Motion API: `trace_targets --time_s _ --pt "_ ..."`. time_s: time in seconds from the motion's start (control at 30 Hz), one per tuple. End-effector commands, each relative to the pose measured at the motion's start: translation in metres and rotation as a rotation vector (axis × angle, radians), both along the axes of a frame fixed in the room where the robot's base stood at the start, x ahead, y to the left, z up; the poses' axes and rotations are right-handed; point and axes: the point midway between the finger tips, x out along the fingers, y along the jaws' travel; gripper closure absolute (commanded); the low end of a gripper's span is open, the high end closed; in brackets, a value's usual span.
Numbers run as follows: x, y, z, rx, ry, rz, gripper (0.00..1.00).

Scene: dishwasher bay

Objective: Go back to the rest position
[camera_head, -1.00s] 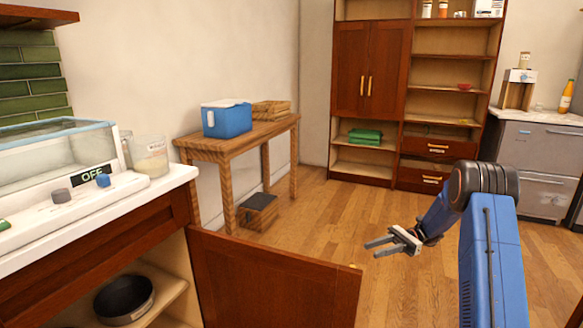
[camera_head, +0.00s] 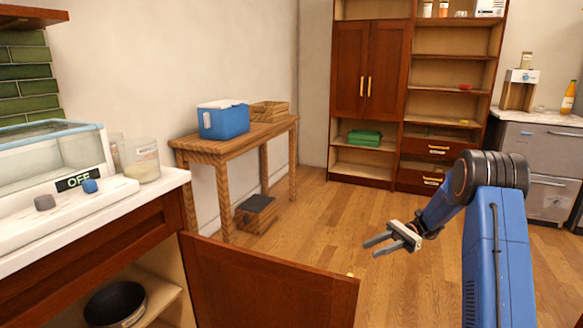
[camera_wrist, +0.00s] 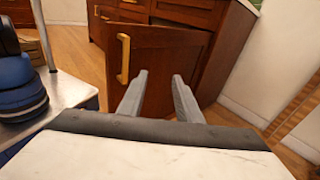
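My gripper (camera_head: 379,243) is held out over the wooden floor, to the right of the open cabinet door (camera_head: 270,285) in the head view. Its two grey fingers are apart with nothing between them. In the wrist view the fingers (camera_wrist: 158,98) also stand apart and empty, with the cabinet door (camera_wrist: 160,60) and its brass handle (camera_wrist: 124,58) beyond them. My arm is bent at the elbow.
A counter (camera_head: 60,240) with a glass-lidded appliance and jars stands at left. A dark pan (camera_head: 115,303) sits on the shelf inside the open cabinet. A wooden table (camera_head: 225,145) holds a blue cooler (camera_head: 223,119). The middle floor (camera_head: 330,220) is clear.

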Motion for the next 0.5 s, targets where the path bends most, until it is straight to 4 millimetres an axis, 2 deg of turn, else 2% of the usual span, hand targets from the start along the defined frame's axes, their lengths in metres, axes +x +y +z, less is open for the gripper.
trace_targets --time_s 0.27,0.5 --pt "-0.029 0.016 0.026 -0.086 -0.090 0.037 0.69" --pt "-0.068 0.032 0.053 -0.195 -0.210 0.086 0.69"
